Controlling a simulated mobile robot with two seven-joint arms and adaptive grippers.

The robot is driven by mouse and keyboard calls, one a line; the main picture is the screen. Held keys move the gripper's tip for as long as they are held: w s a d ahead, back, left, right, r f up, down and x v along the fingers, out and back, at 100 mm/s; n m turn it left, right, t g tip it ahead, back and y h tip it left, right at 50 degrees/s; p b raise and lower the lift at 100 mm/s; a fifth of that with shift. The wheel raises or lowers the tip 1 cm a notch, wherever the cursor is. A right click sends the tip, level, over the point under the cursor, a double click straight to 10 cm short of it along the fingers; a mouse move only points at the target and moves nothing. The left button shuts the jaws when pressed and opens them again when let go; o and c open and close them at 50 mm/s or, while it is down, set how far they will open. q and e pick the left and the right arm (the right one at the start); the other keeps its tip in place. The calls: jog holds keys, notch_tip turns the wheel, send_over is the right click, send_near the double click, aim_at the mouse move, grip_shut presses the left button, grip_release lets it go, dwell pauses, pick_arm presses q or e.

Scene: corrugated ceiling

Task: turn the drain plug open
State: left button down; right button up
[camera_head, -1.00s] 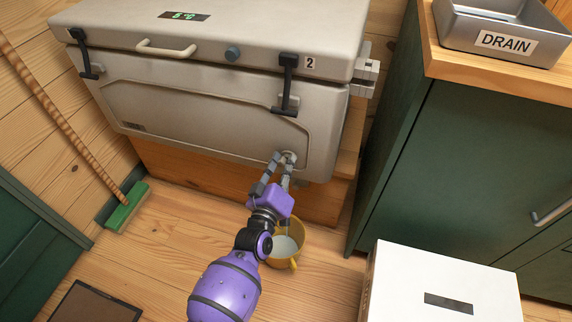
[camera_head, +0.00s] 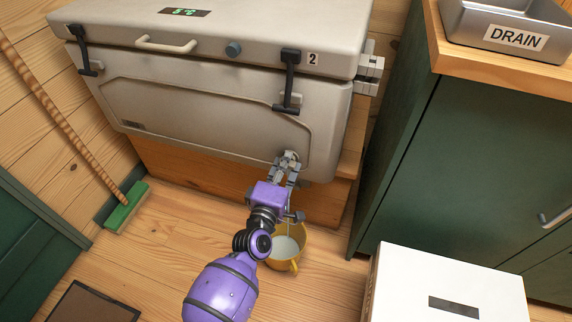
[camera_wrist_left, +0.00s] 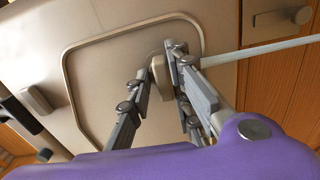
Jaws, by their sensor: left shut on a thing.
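The drain plug (camera_head: 291,155) is a small pale knob low on the right of the grey cooler's front (camera_head: 200,115). My left gripper (camera_head: 286,164) is shut on it, one finger on each side. In the left wrist view the plug (camera_wrist_left: 159,78) shows between the fingers (camera_wrist_left: 158,88), partly hidden by them. A pale thin strip (camera_wrist_left: 265,50), which looks like a stream of water, runs from beside the plug. A yellow bucket (camera_head: 303,254) stands on the floor below, with pale liquid in it, partly hidden by my left arm. My right gripper is not in view.
A green cabinet (camera_head: 420,170) stands close on the right, with a grey tray marked DRAIN (camera_head: 480,32) on top. A white box (camera_head: 440,275) is at the front right. A green broom (camera_head: 124,208) leans at the left.

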pick_arm(q)
jog(key=shift+a+n, duration=0.1)
jog(key=shift+n, duration=0.3)
jog(key=c, duration=1.6)
grip_release()
jog(key=shift+s, duration=0.15)
jog(key=v, duration=1.1)
jog(key=shift+s+a, duration=0.15)
jog(key=shift+s, duration=0.2)
